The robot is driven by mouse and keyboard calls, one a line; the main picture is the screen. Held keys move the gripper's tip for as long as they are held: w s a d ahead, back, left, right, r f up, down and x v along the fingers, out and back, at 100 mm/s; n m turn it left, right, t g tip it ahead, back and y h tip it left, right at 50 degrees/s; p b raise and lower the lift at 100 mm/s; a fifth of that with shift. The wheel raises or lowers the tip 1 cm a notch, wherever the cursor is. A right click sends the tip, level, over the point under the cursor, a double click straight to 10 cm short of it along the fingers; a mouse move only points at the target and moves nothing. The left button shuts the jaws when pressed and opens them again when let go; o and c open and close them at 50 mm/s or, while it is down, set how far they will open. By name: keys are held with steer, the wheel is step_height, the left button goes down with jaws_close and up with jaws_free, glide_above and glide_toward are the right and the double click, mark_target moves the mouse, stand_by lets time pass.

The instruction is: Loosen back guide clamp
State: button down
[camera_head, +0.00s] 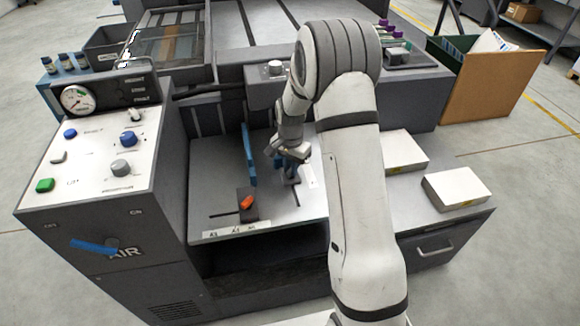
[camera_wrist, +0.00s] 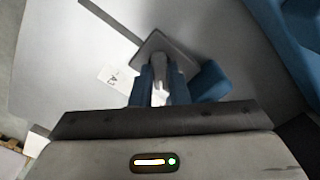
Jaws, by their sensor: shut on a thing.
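My gripper (camera_head: 290,172) is low over the grey tray bed, to the right of the blue guide plate (camera_head: 249,153). In the wrist view my gripper's two blue fingers (camera_wrist: 161,88) are shut on a narrow grey upright part of the back guide clamp (camera_wrist: 160,64), which sits on a flat grey base. A blue piece (camera_wrist: 210,82) lies just right of the fingers; I cannot tell what it belongs to. My arm and fingers hide most of this clamp in the head view. A separate clamp with an orange lever (camera_head: 247,202) stands nearer the front edge.
The control panel (camera_head: 105,150) with knobs and a gauge stands left, with a blue air lever (camera_head: 94,246) on its front. Two white paper stacks (camera_head: 457,187) lie right of my arm. Large blue parts (camera_wrist: 290,40) fill the wrist view's upper right.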

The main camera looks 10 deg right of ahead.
steer(key=shift+n, duration=0.3)
steer(key=n, duration=1.3)
steer(key=shift+n, duration=2.1)
steer(key=c, duration=1.4)
jaws_free()
